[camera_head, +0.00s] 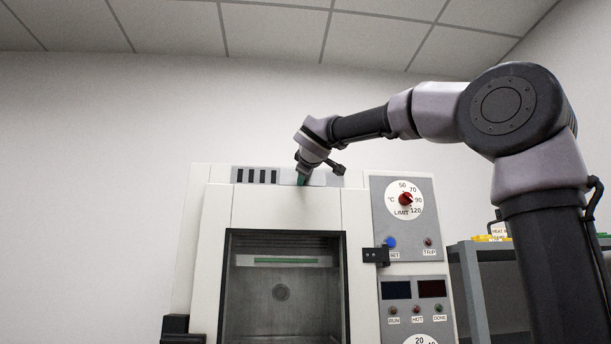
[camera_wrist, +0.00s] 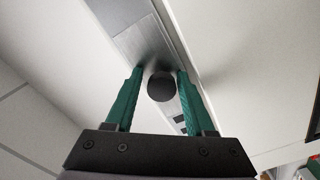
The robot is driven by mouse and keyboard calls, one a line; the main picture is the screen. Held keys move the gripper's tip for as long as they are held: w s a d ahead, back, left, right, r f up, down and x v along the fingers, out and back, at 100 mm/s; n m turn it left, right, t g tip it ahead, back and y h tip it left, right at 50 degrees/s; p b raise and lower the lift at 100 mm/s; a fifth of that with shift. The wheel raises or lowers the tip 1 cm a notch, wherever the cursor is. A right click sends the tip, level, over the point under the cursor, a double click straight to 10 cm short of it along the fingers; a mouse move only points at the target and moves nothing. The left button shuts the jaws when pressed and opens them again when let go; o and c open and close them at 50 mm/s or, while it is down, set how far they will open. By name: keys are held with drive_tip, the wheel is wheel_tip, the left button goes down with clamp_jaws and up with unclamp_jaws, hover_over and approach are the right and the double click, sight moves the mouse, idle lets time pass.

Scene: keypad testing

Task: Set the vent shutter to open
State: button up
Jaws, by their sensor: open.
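The vent shutter is a grey metal slide (camera_wrist: 141,40) along the top front of the white oven (camera_head: 215,215). Its round dark knob (camera_wrist: 160,87) shows in the wrist view. In the head view my gripper hides the knob. Dark vent slots (camera_head: 257,176) show uncovered to the left of my gripper; a bit of slotted strip also shows past the knob in the wrist view. My gripper (camera_head: 302,179) is at the vent strip. In the wrist view its green fingers (camera_wrist: 157,80) are open, one on each side of the knob. I cannot tell whether either finger touches it.
A control panel (camera_head: 410,238) with a red limit dial (camera_head: 405,199), buttons and dark displays is on the oven's right. The oven's chamber (camera_head: 281,292) shows a shelf with a green strip. A grey shelf unit (camera_head: 468,290) holding yellow and green items stands behind my arm.

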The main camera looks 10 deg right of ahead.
drive_tip(key=s, duration=1)
drive_tip(key=shift+s+a, duration=0.25)
drive_tip(key=shift+s, duration=0.15)
drive_tip(key=s+d+f+m+g, duration=0.2)
drive_tip(key=d+f, duration=0.2)
drive_tip(key=f, duration=0.4)
drive_tip(key=s+d+f+m+g, duration=0.1)
drive_tip(key=d+f+m+g, duration=0.2)
drive_tip(key=f, duration=0.5)
drive_tip(key=s+d+f+m+g, duration=0.2)
drive_tip(key=d+f, duration=0.2)
drive_tip(key=f, duration=0.4)
drive_tip(key=s+d+f+m+g+y, duration=0.1)
drive_tip(key=s+f+m, duration=0.3)
drive_tip(key=f, duration=0.5)
drive_tip(key=s+f+m+g+y, duration=0.1)
drive_tip(key=s+f+m+g, duration=0.2)
drive_tip(key=s+f, duration=0.4)
wheel_tip(320, 180, down, 3)
drive_tip(key=shift+s+d+f+m+y, duration=0.15)
drive_tip(key=shift+s+d+m+y, duration=0.15)
drive_tip(key=shift+s+d+m, duration=0.15)
drive_tip(key=shift+w, duration=0.15)
